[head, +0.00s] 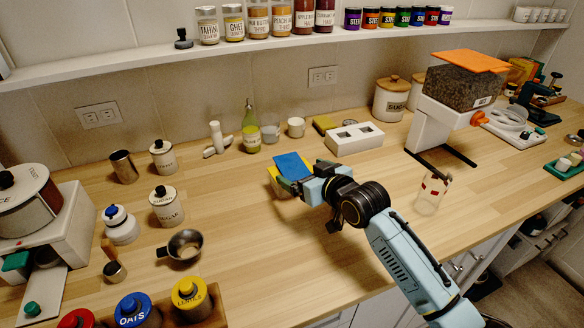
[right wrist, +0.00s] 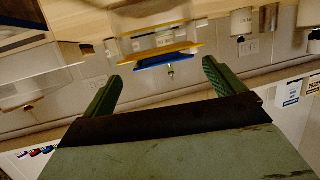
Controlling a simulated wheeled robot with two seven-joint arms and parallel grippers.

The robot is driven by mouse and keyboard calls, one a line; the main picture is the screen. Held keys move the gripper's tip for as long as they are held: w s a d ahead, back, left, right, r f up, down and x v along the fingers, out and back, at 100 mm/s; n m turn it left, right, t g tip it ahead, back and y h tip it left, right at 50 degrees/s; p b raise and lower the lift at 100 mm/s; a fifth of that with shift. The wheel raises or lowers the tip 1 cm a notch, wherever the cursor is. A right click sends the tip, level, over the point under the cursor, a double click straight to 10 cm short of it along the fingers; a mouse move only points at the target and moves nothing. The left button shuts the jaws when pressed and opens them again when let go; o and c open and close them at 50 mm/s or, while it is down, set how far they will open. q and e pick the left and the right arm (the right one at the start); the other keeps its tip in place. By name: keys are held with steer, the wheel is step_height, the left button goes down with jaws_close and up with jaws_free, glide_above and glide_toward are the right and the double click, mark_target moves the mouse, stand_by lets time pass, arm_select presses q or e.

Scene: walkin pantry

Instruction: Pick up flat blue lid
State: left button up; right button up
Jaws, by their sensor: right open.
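The flat blue lid (head: 293,164) lies on top of a yellow piece (head: 274,180) on the wooden counter. The right wrist view looks upside down; there the blue lid (right wrist: 168,60) is a thin edge-on strip against a yellow layer (right wrist: 160,51). My right gripper (head: 300,188) is at the near right edge of the lid and hides part of the stack. In the right wrist view its two green fingers (right wrist: 163,71) are spread, with the lid just ahead of and between their tips and nothing visibly held. My left gripper is not in view.
A white block with two openings (head: 354,139) stands right of the lid. A green bottle (head: 251,130) and small cups stand behind it. A clear container with red marks (head: 432,193) is to the right. A metal cup (head: 184,245) is at left.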

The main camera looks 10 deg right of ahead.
mark_target(296, 171)
steer(key=shift+x, duration=1.9)
steer(key=shift+s+a+f, duration=0.1)
steer(key=shift+s+f, duration=0.05)
steer(key=shift+f, duration=0.15)
steer(key=c, duration=1.2)
